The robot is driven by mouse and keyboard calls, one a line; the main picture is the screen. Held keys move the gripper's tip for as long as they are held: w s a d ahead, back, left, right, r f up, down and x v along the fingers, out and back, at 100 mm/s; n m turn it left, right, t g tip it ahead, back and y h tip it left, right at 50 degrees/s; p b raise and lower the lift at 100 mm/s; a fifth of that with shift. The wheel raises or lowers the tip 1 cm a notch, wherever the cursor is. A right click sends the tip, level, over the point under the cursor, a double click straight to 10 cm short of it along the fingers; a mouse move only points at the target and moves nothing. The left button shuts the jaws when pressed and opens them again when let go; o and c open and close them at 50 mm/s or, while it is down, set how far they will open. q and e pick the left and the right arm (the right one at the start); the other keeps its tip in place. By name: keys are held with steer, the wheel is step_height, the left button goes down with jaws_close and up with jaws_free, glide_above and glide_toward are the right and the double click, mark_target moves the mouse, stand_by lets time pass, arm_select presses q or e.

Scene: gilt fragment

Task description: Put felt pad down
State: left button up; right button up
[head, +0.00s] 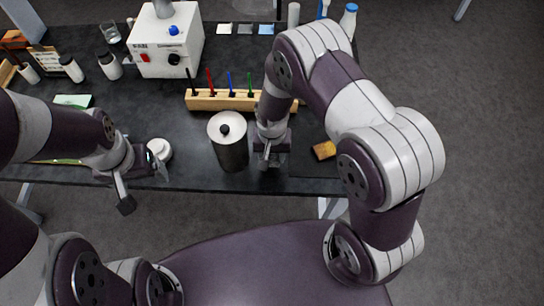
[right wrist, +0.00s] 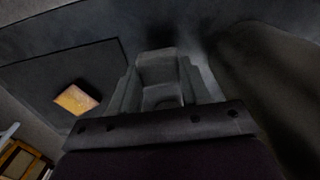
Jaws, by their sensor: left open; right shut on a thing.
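My left gripper (head: 143,188) is open and empty at the table's front left edge, near a small white round jar (head: 159,150).
A gold-brown fragment (head: 324,150) lies on a dark mat (head: 312,176) right of my right gripper; it also shows in the right wrist view (right wrist: 76,99). A wooden rack with coloured pens (head: 222,101) and a white device (head: 165,45) stand behind. Bottles stand at the back.

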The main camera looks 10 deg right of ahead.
mark_target(274, 156)
steer(key=f, duration=0.2)
steer(key=shift+s+d+f, duration=0.1)
steer(key=shift+d+f, duration=0.25)
steer(key=shift+f, duration=0.15)
steer(key=shift+a, duration=0.2)
steer(key=shift+f, duration=0.15)
steer(key=o, duration=0.7)
steer(key=shift+o, duration=1.2)
steer(key=shift+d, duration=0.1)
arm_select(q)
steer(key=shift+d+r, duration=0.25)
steer(key=shift+d, duration=0.05)
